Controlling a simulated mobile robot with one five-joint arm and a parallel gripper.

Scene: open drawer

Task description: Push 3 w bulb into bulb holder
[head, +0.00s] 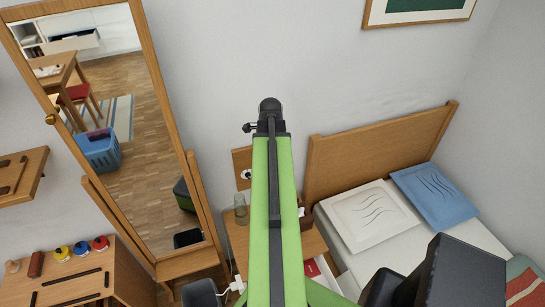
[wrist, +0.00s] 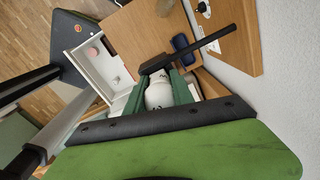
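In the wrist view, a white rounded bulb (wrist: 158,95) with dark print sits between the green fingers of my gripper (wrist: 157,88), which appears shut on it. A black bar (wrist: 205,42) runs from over the wooden wall board to the far end of the bulb, where it widens. It may be the bulb holder; I cannot tell whether the bulb touches or enters it. In the head view my green arm stretches toward the wall and hides the bulb and gripper.
A wooden bedside table (head: 310,241) with an open drawer (head: 318,270) stands below, against the wall. A wooden board (head: 241,158) is on the wall. A glass (head: 241,210) stands on the table. A tall mirror (head: 125,130) is left and a bed (head: 420,235) right.

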